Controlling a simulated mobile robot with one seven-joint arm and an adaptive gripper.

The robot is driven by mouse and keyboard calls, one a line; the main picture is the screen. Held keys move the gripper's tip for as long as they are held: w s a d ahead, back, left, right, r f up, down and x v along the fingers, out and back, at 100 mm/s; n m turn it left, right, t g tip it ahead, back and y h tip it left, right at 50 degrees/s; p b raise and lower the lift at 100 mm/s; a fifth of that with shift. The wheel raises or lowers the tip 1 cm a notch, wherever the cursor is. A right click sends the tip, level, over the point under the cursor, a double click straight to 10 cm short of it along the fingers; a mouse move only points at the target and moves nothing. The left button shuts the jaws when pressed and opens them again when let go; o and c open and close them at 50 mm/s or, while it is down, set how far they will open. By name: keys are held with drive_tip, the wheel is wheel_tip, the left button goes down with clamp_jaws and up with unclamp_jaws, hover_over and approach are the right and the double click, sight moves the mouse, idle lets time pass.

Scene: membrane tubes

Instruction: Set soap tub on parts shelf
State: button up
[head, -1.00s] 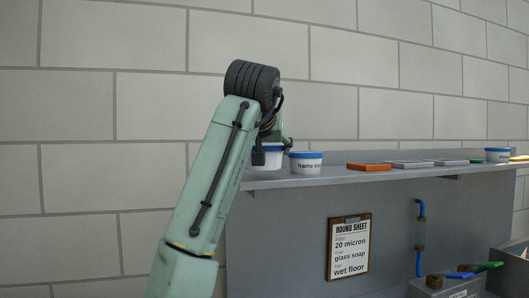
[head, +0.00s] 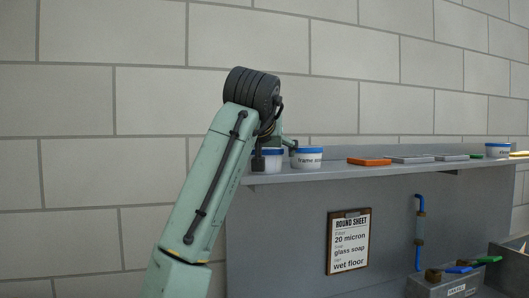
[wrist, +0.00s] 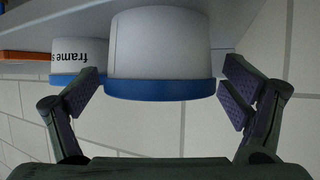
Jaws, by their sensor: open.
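A white tub with a blue lid (wrist: 160,45) stands between my gripper's two fingers in the wrist view, which shows it upside down. Its visible side bears no label, so I cannot read which tub it is. In the head view the same tub (head: 267,166) is partly hidden behind my arm, at the left end of the grey shelf (head: 340,172). It appears to rest on the shelf. My gripper (wrist: 163,92) is open, one finger on each side of the lid, close to it. In the head view my gripper is mostly hidden behind the wrist.
A tub labelled "frame..." (head: 307,159) stands close on the right; it also shows in the wrist view (wrist: 78,55). Farther right are an orange block (head: 369,161), grey flat pieces (head: 410,159) and another blue-lidded tub (head: 497,151). A clipboard (head: 349,241) hangs below.

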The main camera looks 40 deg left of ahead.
drive_tip(key=b+v, duration=0.3)
drive_tip(key=v, duration=0.9)
drive_tip(key=shift+b, duration=0.35)
